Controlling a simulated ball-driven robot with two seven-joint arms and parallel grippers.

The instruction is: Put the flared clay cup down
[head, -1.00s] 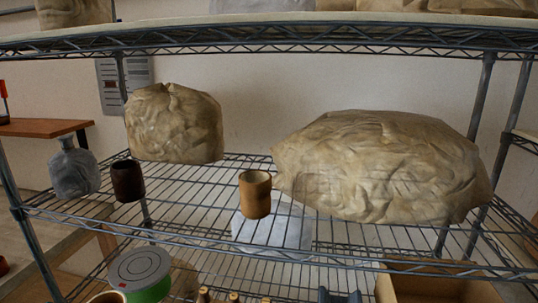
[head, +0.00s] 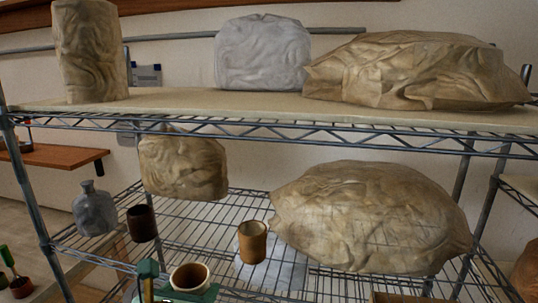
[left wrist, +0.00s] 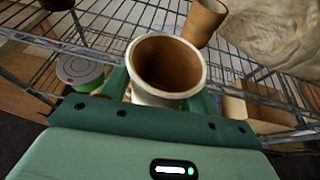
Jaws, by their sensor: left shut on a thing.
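The flared clay cup (head: 189,279), pale outside and brown inside, is upright at the bottom of the head view. My left gripper (head: 183,291), green, is shut on it. In the left wrist view the cup (left wrist: 166,68) stands between the green fingers, its open mouth facing the camera. It appears in front of the wire shelf's (head: 215,210) front edge; the exact gap cannot be told. The cup's base is hidden. My right gripper is not in view.
On the wire shelf stand a tan cup (head: 252,243), a dark cup (head: 142,224), a grey bottle (head: 95,210), and wrapped bundles (head: 370,220) (head: 182,168). Bare wire shows between the cups and behind them. The upper shelf board (head: 250,106) lies above.

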